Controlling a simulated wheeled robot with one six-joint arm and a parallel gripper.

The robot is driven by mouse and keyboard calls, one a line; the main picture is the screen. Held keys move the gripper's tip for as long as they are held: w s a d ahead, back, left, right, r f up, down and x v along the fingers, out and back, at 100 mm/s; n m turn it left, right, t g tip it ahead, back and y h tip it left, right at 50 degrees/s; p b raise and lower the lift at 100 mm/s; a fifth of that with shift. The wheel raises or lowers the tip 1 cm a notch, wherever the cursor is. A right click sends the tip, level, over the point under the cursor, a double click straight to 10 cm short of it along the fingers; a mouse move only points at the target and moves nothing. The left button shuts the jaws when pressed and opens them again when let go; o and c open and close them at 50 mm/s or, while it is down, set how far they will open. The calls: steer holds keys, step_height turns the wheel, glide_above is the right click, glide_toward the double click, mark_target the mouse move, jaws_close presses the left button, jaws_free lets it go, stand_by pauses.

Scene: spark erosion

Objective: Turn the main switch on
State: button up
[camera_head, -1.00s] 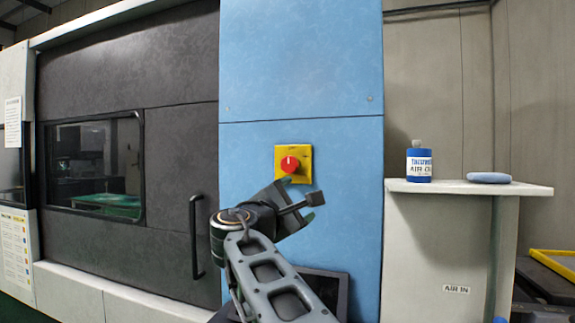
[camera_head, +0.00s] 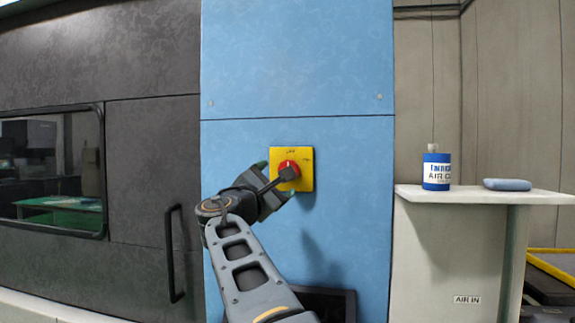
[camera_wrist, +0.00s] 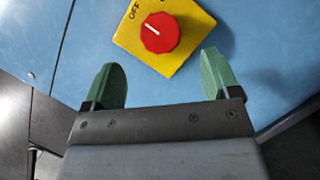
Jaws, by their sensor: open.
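The main switch is a red round knob (camera_wrist: 160,32) on a yellow square plate (camera_head: 306,172), fixed to the blue panel (camera_head: 340,230). In the wrist view the knob's white mark points up and left toward the word OFF, and the knob lies ahead of and between the two green fingertips. My gripper (camera_wrist: 160,78) is open and empty, with its fingers apart. In the head view my gripper (camera_head: 272,180) is in front of the plate's left side and partly hides the knob. No finger is seen touching the knob.
A dark machine door with a window (camera_head: 55,170) and a black handle (camera_head: 174,253) is at the left. The panel around the switch is bare.

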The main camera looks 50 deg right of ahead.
steer(key=p+x, duration=0.3)
steer(key=x, duration=0.5)
steer(key=shift+d, duration=0.2)
steer(key=shift+c, duration=0.4)
steer(key=c, duration=0.8)
steer(key=shift+c, duration=0.2)
